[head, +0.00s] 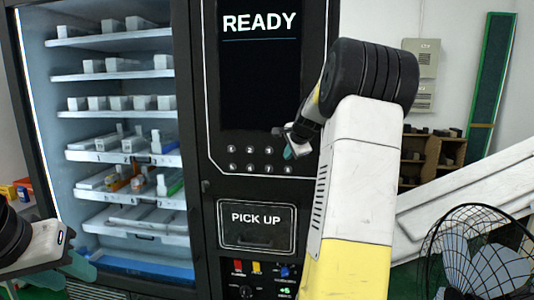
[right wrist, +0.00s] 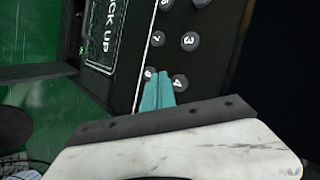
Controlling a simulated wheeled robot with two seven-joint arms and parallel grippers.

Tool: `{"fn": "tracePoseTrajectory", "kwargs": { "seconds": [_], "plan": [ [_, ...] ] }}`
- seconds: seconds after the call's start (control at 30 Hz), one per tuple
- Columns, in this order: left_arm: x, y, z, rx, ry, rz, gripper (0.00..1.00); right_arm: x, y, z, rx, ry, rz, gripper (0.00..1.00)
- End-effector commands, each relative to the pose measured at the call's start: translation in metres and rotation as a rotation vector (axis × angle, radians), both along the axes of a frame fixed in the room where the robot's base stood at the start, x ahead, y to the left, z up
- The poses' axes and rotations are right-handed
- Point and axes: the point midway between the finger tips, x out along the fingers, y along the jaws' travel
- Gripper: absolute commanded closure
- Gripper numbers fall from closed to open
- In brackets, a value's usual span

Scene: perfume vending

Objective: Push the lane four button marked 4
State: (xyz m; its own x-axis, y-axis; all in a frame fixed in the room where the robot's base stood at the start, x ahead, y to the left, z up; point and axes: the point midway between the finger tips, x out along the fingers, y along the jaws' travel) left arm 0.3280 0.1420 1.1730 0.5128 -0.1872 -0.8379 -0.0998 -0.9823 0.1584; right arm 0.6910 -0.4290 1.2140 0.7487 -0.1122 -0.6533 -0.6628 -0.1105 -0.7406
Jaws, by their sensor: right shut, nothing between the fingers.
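The button marked 4 (right wrist: 179,83) is a round dark button with a white number in the right wrist view. My right gripper (right wrist: 158,92) is shut and empty, its teal fingertips together just beside button 4 and close to button 8 (right wrist: 150,72). I cannot tell whether the tips touch the panel. In the head view my right gripper (head: 291,151) is at the right end of the keypad's top row and hides button 4. My left gripper (head: 78,266) is at the lower left, away from the keypad; its finger opening is unclear.
The vending machine's screen (head: 261,65) reads READY. Buttons 3 (right wrist: 190,41) and 7 (right wrist: 157,38) are close to the right fingertips. A PICK UP hatch (head: 257,229) is below the keypad. Stocked shelves (head: 115,75) are left, and a black fan (head: 485,255) stands lower right.

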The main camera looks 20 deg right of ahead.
Motion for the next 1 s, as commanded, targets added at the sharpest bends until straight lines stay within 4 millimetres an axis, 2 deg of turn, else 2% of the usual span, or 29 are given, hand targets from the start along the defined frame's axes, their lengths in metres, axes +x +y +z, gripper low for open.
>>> {"fn": "tracePoseTrajectory", "kwargs": {
  "seconds": [0.27,1.0],
  "plan": [
    [0.0,0.0,0.0,0.0,0.0,0.0,0.64,0.015,-0.009,0.0,-0.001,0.001,0.0,1.0],
    [0.0,0.0,0.0,0.0,0.0,0.0,0.64,0.015,-0.009,0.0,-0.001,0.001,0.0,1.0]
  ]
}}
